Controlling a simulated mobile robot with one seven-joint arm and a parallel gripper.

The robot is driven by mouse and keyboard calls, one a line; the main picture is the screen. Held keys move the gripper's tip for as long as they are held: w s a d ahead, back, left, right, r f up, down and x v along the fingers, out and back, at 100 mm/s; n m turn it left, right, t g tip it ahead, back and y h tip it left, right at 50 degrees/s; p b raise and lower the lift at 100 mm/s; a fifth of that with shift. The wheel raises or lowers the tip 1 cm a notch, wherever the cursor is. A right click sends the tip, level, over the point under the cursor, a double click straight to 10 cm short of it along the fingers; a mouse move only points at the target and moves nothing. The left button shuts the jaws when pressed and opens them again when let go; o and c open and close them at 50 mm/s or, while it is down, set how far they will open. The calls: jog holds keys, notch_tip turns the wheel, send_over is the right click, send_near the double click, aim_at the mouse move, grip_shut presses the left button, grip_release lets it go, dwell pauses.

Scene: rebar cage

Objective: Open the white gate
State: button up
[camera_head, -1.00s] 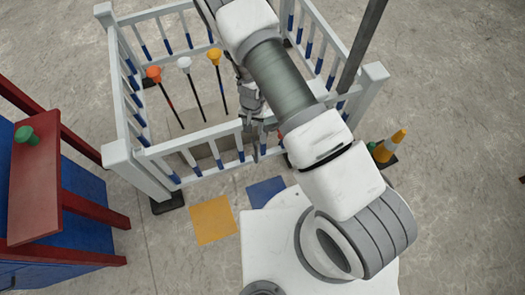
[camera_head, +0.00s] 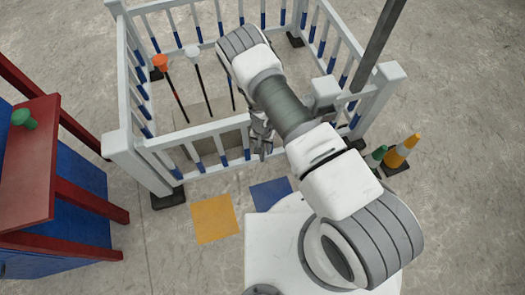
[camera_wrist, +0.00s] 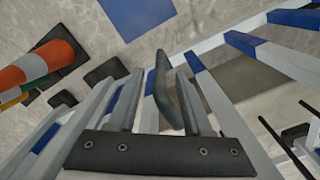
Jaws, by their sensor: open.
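The white gate (camera_head: 205,130) is the low front panel of a white pen, with white bars and blue lower ends. Its left end meets a thick white corner post (camera_head: 125,150); its right end is hidden by my arm, so I cannot tell if it stands shut. My gripper (camera_head: 261,148) is at the gate's right part, partly covered by my arm. In the wrist view my gripper (camera_wrist: 160,105) has its fingers apart. A dark grey bent bar (camera_wrist: 165,85) shows between them; I cannot tell whether it touches them. White-and-blue bars (camera_wrist: 215,95) run close beside the fingers.
An orange cone (camera_head: 401,150) and a green one (camera_head: 376,155) stand right of the pen. A red-and-blue structure (camera_head: 50,190) stands left. Yellow (camera_head: 214,219) and blue (camera_head: 270,192) floor tiles lie before the gate. Sticks with orange (camera_head: 159,62) and white (camera_head: 192,51) tops stand inside.

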jog(key=shift+f, duration=1)
grip_shut()
dwell(0.8)
